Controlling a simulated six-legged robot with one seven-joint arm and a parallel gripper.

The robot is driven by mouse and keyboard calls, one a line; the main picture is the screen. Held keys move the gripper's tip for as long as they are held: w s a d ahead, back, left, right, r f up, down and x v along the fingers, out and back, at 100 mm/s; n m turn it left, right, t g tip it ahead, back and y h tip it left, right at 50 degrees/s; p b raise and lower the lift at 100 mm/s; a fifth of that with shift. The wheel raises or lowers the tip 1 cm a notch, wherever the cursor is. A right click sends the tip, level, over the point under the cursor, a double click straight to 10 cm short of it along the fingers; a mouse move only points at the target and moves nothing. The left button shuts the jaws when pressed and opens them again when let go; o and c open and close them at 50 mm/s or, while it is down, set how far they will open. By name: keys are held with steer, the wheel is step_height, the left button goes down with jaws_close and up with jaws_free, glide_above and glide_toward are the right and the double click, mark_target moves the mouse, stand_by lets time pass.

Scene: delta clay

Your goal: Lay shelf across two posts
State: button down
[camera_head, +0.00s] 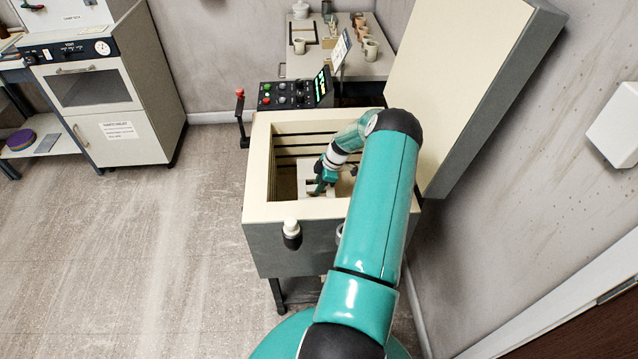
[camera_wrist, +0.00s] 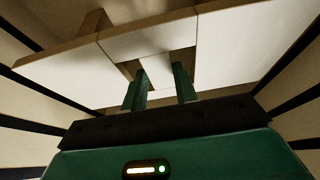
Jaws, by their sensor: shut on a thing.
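The shelf (camera_wrist: 235,42) is a pale flat slab with tan edges and a notched opening near its middle; it fills much of the wrist view. My gripper (camera_wrist: 162,84) is shut on the shelf, with its two green fingers at the opening. In the head view, my gripper (camera_head: 319,188) is down inside the open kiln, and part of the pale shelf (camera_head: 312,168) shows beside it. A tan upright piece (camera_wrist: 82,27) beyond the shelf may be a post, but I cannot tell. No two posts show clearly, and contact under the shelf is hidden.
The kiln's cream rim (camera_head: 298,211) and dark-grooved walls surround my gripper closely. Its raised lid (camera_head: 455,75) stands at the right. A control panel (camera_head: 291,94) is at the rear left. A table (camera_head: 348,68) with cups stands behind. The floor at left is clear.

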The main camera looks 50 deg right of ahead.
steer(key=c, duration=1.1)
jaws_free()
steer(key=shift+f, duration=0.15)
